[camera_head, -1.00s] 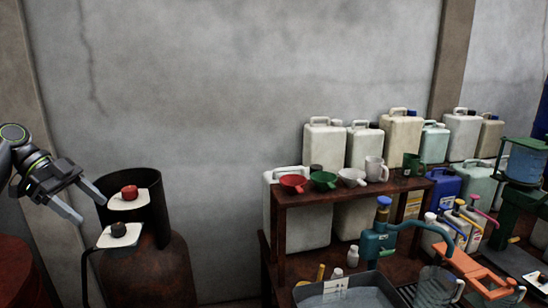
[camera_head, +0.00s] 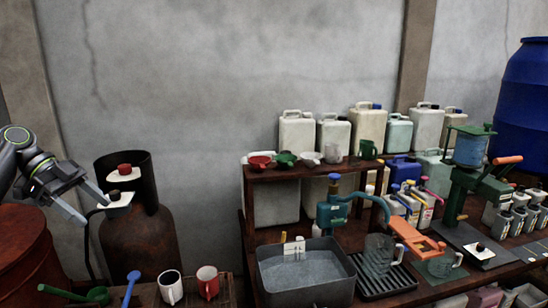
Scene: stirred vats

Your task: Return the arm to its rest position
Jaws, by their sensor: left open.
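My left gripper (camera_head: 96,208) is at the left edge of the head view, its two fingers spread and nothing between them. It hangs in the air, overlapping in the picture the left side of the brown gas cylinder (camera_head: 140,245). The cylinder's dark collar (camera_head: 143,172) carries two white plates, one with a red knob (camera_head: 125,169) and one with a dark knob (camera_head: 115,195). I cannot tell whether the fingertips touch the lower plate's cable. My right gripper is not in view.
A rusty drum (camera_head: 25,250) stands below my left arm. A low table (camera_head: 228,292) holds two mugs (camera_head: 171,287). At right, a bench carries a grey basin (camera_head: 305,297), a shelf with funnels (camera_head: 262,177) and an orange-handled press (camera_head: 462,190). Bare wall (camera_head: 200,80) rises behind.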

